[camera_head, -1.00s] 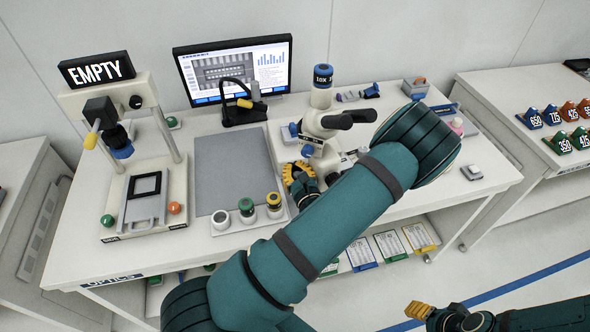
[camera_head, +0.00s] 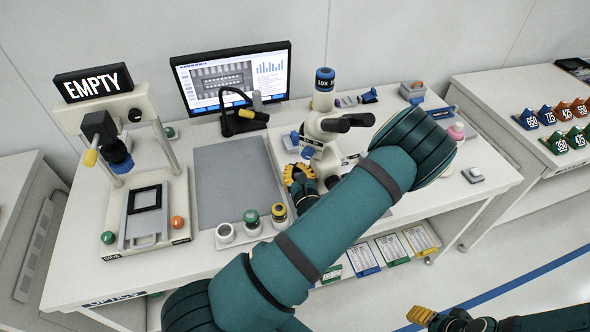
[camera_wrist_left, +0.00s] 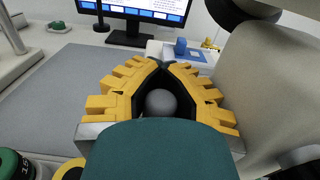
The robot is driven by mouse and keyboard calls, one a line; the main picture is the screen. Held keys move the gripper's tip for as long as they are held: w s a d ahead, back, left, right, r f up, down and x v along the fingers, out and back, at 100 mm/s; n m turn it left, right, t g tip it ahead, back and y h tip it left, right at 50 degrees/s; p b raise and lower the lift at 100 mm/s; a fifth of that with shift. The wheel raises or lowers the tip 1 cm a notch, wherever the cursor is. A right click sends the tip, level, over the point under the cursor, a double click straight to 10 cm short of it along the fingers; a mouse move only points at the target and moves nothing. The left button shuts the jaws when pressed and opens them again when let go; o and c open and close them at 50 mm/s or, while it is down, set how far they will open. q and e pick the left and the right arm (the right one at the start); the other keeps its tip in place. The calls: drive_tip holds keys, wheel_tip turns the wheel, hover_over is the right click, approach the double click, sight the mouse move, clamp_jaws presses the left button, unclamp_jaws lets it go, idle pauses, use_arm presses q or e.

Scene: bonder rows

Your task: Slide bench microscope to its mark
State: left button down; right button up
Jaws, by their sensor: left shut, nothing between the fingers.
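The bench microscope (camera_head: 322,128), cream with black eyepieces and a blue-banded top, stands upright on the white bench, right of the monitor. My left arm hides much of its lower part. My left gripper (camera_head: 291,172), with yellow fingers, is low at the microscope's left side. In the left wrist view the fingertips (camera_wrist_left: 160,62) meet and the microscope's pale body (camera_wrist_left: 272,85) fills the right side, close by. A grey round shape shows through the gap behind the tips. Contact cannot be told. I cannot make out the mark. My right gripper (camera_head: 418,314) is low at the right, its opening unclear.
A desk lamp (camera_head: 240,112) and monitor (camera_head: 232,78) stand behind. The "EMPTY" stand (camera_head: 150,190) is at left. A pink-topped bottle (camera_head: 456,131) is at right.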

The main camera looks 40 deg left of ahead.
use_arm(q)
drive_tip(key=c, duration=1.7)
unclamp_jaws()
drive_tip(key=o, duration=0.7)
drive_tip(key=shift+c, duration=0.2)
